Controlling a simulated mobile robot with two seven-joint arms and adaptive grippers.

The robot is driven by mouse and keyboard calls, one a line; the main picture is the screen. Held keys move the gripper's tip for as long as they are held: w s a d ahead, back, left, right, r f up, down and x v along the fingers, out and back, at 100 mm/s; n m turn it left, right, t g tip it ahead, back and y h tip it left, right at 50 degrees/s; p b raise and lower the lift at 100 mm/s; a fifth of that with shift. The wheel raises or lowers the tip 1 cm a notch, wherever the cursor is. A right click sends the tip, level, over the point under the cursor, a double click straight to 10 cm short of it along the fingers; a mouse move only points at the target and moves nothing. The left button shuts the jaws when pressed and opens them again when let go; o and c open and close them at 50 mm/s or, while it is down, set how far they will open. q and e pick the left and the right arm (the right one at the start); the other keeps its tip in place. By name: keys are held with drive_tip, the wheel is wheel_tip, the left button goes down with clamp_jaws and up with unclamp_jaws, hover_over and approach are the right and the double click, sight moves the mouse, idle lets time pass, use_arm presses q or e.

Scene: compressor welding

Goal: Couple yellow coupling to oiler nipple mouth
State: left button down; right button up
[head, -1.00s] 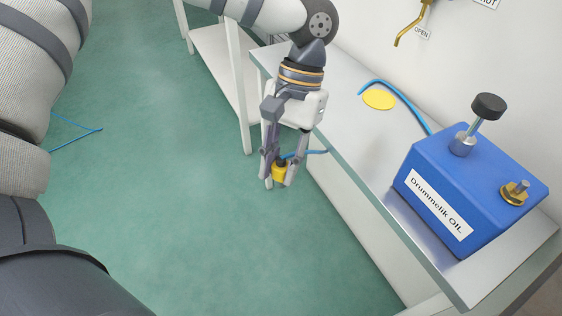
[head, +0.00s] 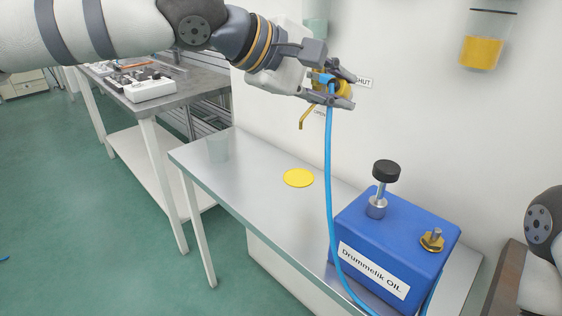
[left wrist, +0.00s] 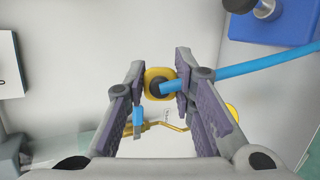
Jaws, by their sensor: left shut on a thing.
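My left gripper (head: 344,89) is raised in front of the wall above the bench, shut on the yellow coupling. The coupling (left wrist: 151,78) sits between the finger pads in the left wrist view, with its hose end facing the camera. A blue hose (head: 328,150) hangs from it to the blue oil box (head: 371,268). A brass fitting with a metal stud (head: 432,240) stands on the box top, apart from and below the coupling. I cannot tell for sure whether this is the oiler nipple. My right gripper is not in view.
A brass spout (head: 306,117) on the wall is partly hidden behind my left gripper. The box has a black knob (head: 386,171). A yellow disc (head: 299,178) lies on the metal bench (head: 262,195). A yellow-filled container (head: 482,52) hangs on the wall.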

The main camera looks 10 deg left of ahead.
use_arm(q)
drive_tip(key=s+d+r+m+h, duration=0.1)
drive_tip(key=s+d+r+h, duration=0.1)
drive_tip(key=r, duration=0.4)
drive_tip(key=s+d+r+m+t+h, duration=0.1)
drive_tip(key=s+d+r, duration=0.4)
drive_tip(key=r, duration=0.2)
drive_tip(key=s+d+r+m+t+h, duration=0.1)
drive_tip(key=s+d+r+h, duration=0.1)
drive_tip(key=r, duration=0.4)
drive_tip(key=shift+s+d+r+m+h, duration=0.3)
drive_tip(key=shift+s+d+m, duration=0.1)
drive_tip(key=shift+s+d, duration=0.35)
drive_tip(key=w+d, duration=0.3)
drive_tip(key=w, duration=0.2)
drive_tip(key=shift+d, duration=0.25)
drive_tip(key=shift+w+d+f, duration=0.1)
drive_tip(key=shift+w+d, duration=0.75)
drive_tip(key=shift+w, duration=0.3)
